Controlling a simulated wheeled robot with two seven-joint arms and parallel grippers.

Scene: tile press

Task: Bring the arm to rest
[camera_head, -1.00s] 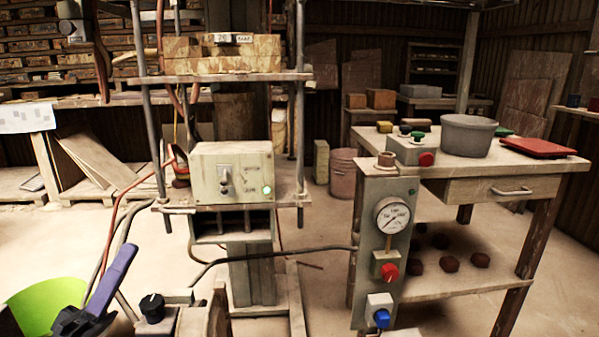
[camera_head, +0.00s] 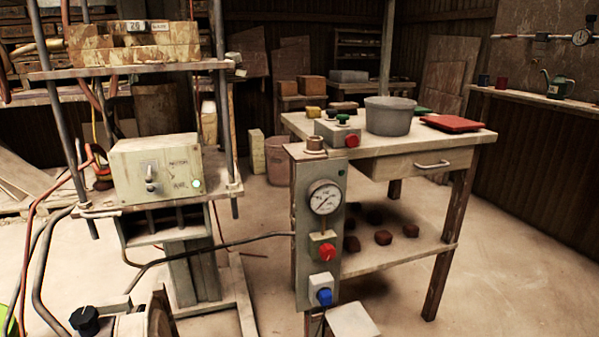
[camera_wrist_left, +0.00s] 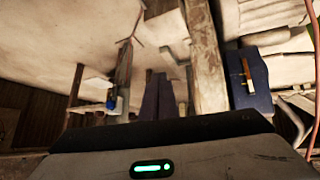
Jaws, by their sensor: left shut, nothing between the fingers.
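My left gripper (camera_wrist_left: 158,78) shows in the left wrist view as two dark purplish fingers side by side, shut and empty. It points over the pale floor and touches nothing that I can make out. My left gripper and arm are outside the head view, and my right gripper shows in neither view. The press (camera_head: 155,170) stands at the left of the head view, with a pale switch box and a lit green lamp.
A workbench (camera_head: 405,160) at centre right carries a grey bowl (camera_head: 390,116), a red flat item (camera_head: 452,123) and a button box (camera_head: 338,133). A gauge panel (camera_head: 318,230) stands at its front left. A black knob (camera_head: 85,320) is at lower left. Floor at right is clear.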

